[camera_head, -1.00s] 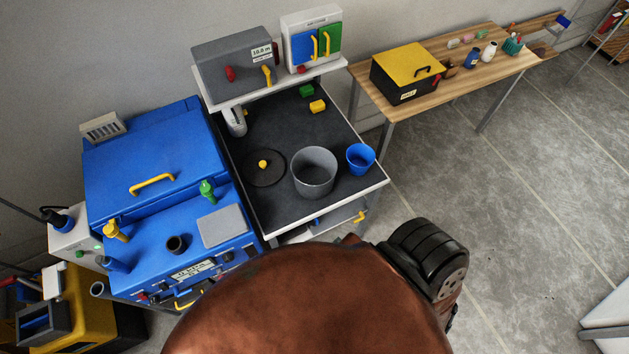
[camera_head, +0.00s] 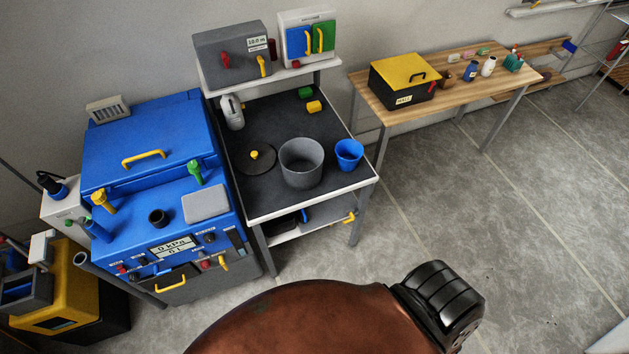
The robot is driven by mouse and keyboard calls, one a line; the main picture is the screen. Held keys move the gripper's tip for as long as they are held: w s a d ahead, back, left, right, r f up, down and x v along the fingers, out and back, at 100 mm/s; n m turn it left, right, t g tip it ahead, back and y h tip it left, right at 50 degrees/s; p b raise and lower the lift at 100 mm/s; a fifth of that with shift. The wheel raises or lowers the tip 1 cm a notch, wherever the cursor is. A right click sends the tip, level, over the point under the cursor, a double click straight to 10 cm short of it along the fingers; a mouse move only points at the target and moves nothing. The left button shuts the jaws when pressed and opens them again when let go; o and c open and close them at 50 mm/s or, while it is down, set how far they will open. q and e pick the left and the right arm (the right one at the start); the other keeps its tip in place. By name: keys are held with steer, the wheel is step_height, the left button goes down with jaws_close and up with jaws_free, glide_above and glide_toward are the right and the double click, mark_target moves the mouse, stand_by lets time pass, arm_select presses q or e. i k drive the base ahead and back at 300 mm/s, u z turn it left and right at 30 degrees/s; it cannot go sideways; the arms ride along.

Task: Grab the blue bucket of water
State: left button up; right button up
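The small blue bucket (camera_head: 349,155) stands upright on the dark-topped bench (camera_head: 268,205), near its front right corner. It is just right of a larger grey bucket (camera_head: 301,164), with a small gap at most between them. I cannot make out water inside it. Neither of my grippers shows in the head view. A large reddish-brown rounded shape with a black ribbed part fills the bottom of the view, apart from the bench.
A blue machine (camera_head: 150,215) with yellow handles stands left of the bench. A round dark lid (camera_head: 257,160) lies left of the grey bucket. A wooden table (camera_head: 460,85) with a yellow-black box (camera_head: 403,82) stands at the back right. The grey floor (camera_head: 450,210) at right is clear.

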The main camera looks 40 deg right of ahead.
mark_target(348, 144)
steer(key=z, duration=0.1)
steer(key=i, duration=0.55)
steer(key=z, duration=0.85)
steer(key=i, duration=0.55)
steer(key=z, duration=0.5)
